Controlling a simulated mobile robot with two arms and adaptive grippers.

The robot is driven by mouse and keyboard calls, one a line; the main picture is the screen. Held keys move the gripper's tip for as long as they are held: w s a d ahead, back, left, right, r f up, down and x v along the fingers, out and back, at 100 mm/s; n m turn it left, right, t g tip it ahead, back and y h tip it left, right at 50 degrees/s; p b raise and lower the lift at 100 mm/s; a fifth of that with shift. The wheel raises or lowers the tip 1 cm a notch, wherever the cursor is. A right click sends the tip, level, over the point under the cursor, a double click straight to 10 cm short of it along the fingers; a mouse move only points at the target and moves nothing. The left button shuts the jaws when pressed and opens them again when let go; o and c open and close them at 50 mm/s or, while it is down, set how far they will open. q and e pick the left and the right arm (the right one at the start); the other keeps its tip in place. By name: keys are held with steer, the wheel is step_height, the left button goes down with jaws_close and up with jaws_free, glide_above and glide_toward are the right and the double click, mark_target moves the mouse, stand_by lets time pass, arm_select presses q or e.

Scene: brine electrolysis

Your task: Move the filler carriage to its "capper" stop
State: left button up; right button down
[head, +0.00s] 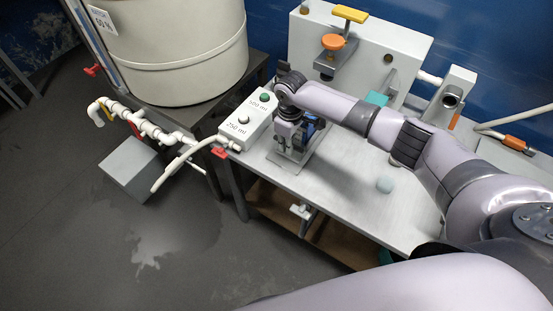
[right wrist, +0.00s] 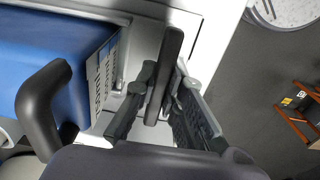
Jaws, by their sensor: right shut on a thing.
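My right gripper (head: 287,130) reaches down over the left part of the bench and partly hides what is there. In the right wrist view its fingers (right wrist: 165,105) are shut on a dark upright bar (right wrist: 172,65). A bit of blue also shows behind the gripper in the head view (head: 312,127). I take this to be the filler carriage, but no label on it is readable. No "capper" mark is readable. My left gripper is not in view.
A grey panel (head: 405,50) with an orange knob and yellow handle stands behind. A large tank (head: 180,45) stands left.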

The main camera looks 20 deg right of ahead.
mark_target(295, 136)
steer(key=shift+w+d+f+b, duration=0.1)
steer(key=shift+w+d+b, duration=0.2)
steer(key=shift+w+d, duration=0.9)
steer(key=shift+d, duration=0.25)
steer(key=c, duration=1.7)
jaws_free()
step_height(295, 136, up, 12)
steer(key=shift+r, duration=0.15)
